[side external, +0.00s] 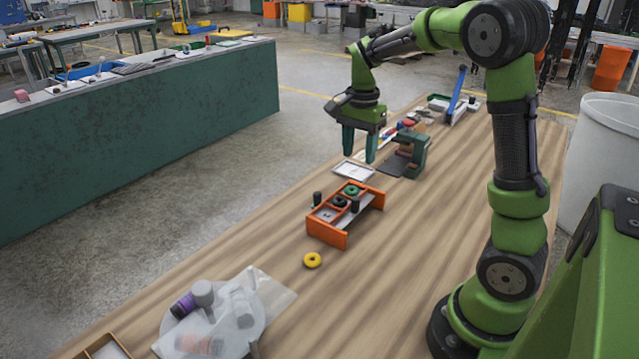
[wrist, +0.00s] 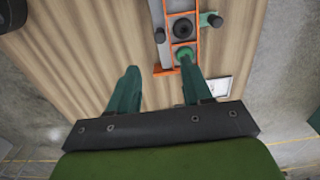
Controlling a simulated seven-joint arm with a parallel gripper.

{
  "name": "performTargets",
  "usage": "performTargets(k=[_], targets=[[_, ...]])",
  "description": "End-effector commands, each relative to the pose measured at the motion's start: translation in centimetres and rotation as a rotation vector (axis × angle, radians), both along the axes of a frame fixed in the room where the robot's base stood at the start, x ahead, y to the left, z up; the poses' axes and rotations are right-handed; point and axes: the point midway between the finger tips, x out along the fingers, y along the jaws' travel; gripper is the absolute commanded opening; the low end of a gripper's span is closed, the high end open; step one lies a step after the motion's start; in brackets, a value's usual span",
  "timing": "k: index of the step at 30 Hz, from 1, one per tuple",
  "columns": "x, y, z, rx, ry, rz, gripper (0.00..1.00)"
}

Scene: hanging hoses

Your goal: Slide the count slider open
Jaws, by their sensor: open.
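The task's slider appears to be part of an orange frame (side external: 328,237) on the wooden table; which part is the count slider I cannot tell for sure. It holds a green ring (side external: 352,190), a dark ring (side external: 339,201) and a grey strip along one side. Dark upright knobs (side external: 317,198) (side external: 355,205) stand at its sides. In the wrist view the orange frame (wrist: 183,13) is at the top, beyond my fingertips, with the green ring (wrist: 183,56) nearest. My gripper (side external: 359,156) is open and empty, above and behind the frame; it also shows in the wrist view (wrist: 160,70).
A yellow ring (side external: 312,260) lies in front of the frame. A green clamp-like stand (side external: 412,155) and a white tray (side external: 353,171) are near my gripper. A plastic bag with bottles (side external: 225,315) lies at the near end. Bare table lies right of the frame.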

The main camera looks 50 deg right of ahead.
Motion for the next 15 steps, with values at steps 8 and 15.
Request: performTargets(k=[8, 15], targets=[[-0.1, 0.0, -6.4, 0.002, 0.005, 0.0, 0.49], [-0.1, 0.0, -10.6, 0.0, 0.002, 0.0, 0.49]])
